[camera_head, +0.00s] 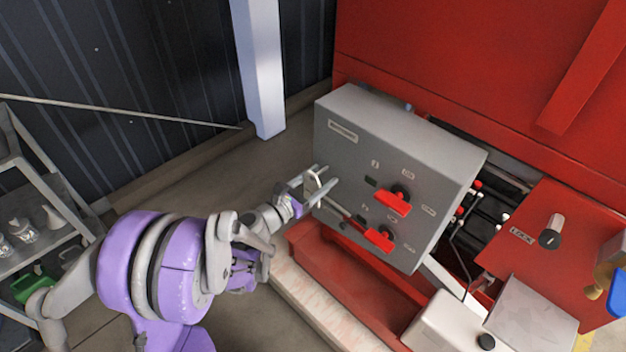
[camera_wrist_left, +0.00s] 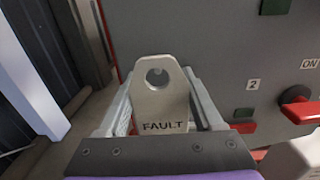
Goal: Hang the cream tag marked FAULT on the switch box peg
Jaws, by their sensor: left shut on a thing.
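My left gripper (camera_head: 325,182) is at the left part of the grey switch box (camera_head: 365,150) front. It is shut on the cream tag (camera_wrist_left: 165,103), whose word FAULT reads upright in the left wrist view. The tag has a rounded top with one round hole, and its top end points toward the box face. In the head view only a small pale piece of the tag (camera_head: 313,182) shows between the fingers. I cannot make out the peg clearly, nor tell whether anything passes through the hole. My right gripper is not in view.
Two red switch handles (camera_head: 393,202) (camera_head: 379,238) stick out of the box face, right of my left gripper. A red base frame (camera_head: 345,275) lies below the box. A shelf rack (camera_head: 50,180) stands at the left. Open floor lies between rack and box.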

